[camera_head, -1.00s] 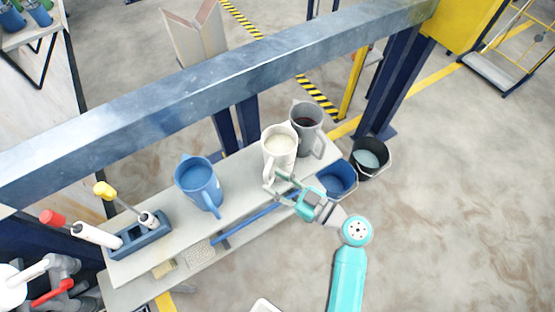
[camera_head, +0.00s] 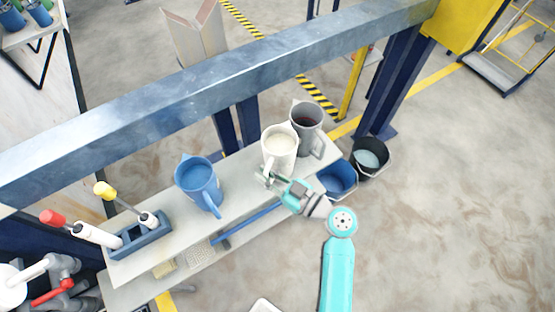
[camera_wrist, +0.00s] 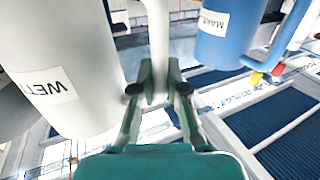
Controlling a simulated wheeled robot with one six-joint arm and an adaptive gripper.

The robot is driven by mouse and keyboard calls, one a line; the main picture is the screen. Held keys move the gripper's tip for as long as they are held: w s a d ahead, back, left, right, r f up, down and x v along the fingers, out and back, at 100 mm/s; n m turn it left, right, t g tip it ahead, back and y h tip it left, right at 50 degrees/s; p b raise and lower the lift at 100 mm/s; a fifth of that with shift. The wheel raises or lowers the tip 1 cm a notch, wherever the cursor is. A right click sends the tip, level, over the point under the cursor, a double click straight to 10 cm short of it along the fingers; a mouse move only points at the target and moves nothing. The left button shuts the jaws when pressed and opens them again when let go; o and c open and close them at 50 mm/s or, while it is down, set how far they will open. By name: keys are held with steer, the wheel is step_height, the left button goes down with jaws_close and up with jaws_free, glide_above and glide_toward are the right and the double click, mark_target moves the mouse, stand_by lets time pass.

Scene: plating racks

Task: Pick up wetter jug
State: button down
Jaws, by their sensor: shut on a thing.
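The wetter jug is the white jug (camera_head: 280,143) with pale liquid in it, upright on the shelf in the head view. In the wrist view its body (camera_wrist: 88,55) fills the left side and carries a label reading "WET". My gripper (camera_head: 264,174) is at the jug's near side. In the wrist view my gripper (camera_wrist: 159,92) is shut on the jug's handle (camera_wrist: 158,40), with one finger on each side. I cannot tell whether the jug's base is off the shelf.
A grey jug (camera_head: 306,127) with dark liquid stands close behind the white jug. A blue jug (camera_head: 198,184) stands to the left on the shelf (camera_head: 235,195). A blue beam (camera_head: 200,92) runs across above. Blue (camera_head: 338,179) and black (camera_head: 370,157) buckets are at the right.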

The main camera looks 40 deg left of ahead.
steer(key=shift+r, duration=0.1)
step_height(320, 180, up, 10)
stand_by(0.6)
steer(key=c, duration=1.8)
jaws_free()
jaws_close()
steer(key=shift+d, duration=0.1)
